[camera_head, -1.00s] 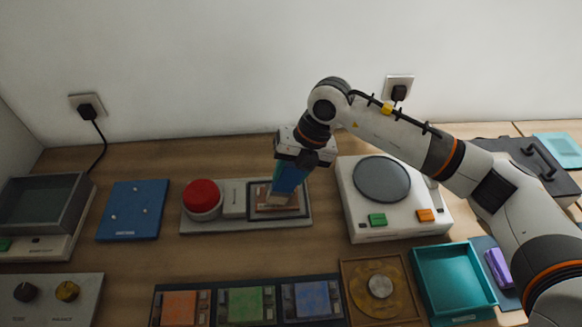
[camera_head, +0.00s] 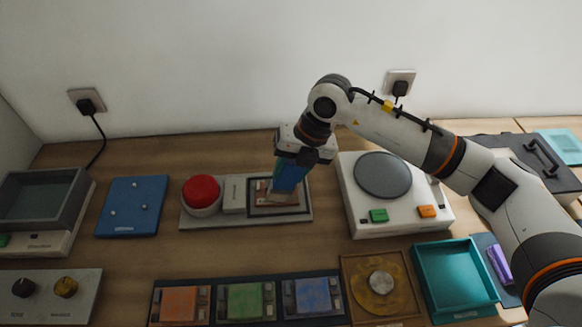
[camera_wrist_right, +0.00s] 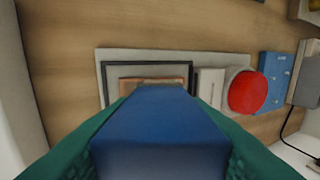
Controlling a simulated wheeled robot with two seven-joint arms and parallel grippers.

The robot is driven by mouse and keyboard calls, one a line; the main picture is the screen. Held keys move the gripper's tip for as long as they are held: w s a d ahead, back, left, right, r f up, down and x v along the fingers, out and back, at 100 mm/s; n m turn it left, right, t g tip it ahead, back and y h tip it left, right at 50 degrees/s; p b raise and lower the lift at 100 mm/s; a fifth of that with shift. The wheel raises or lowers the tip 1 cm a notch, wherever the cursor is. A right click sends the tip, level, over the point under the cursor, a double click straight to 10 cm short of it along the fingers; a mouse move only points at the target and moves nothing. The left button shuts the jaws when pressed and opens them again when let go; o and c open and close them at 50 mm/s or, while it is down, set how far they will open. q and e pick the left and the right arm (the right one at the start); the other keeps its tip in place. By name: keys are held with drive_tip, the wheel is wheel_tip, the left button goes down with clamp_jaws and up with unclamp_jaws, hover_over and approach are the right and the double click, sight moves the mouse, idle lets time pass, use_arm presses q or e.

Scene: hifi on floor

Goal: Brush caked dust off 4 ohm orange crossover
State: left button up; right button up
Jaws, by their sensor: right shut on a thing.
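My right gripper (camera_head: 304,157) is shut on a blue-handled brush (camera_head: 290,178). The blue handle (camera_wrist_right: 160,130) fills the lower middle of the right wrist view between the green finger pads. The brush points down, tilted, with its pale bristles (camera_head: 278,196) at a brownish-orange board (camera_head: 261,192) inside a black square frame (camera_head: 251,207). The bristles overlap the board; the exact contact is too small to tell. The board also shows partly in the right wrist view (camera_wrist_right: 130,85), mostly hidden by the handle. Another orange board (camera_head: 180,304) lies in the dark slotted tray in front. My left gripper is out of view.
The grey plate (camera_head: 205,222) bears a red dome button (camera_head: 201,192) and the frame. A white device (camera_head: 390,227) with a round grey disc stands right, a blue panel (camera_head: 133,206) left. Green and blue boards, a wooden tray (camera_head: 348,268) and a teal tray (camera_head: 461,309) lie in front.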

sight(291, 161)
drive_tip(key=shift+f, duration=0.15)
drive_tip(key=shift+d, duration=0.1)
drive_tip(key=shift+d+b, duration=0.75)
drive_tip(key=shift+d, duration=2.35)
drive_tip(key=shift+a+b, duration=0.5)
drive_tip(key=shift+a, duration=2.75)
drive_tip(key=shift+r+p, duration=1.6)
drive_tip(key=shift+r, duration=1.45)
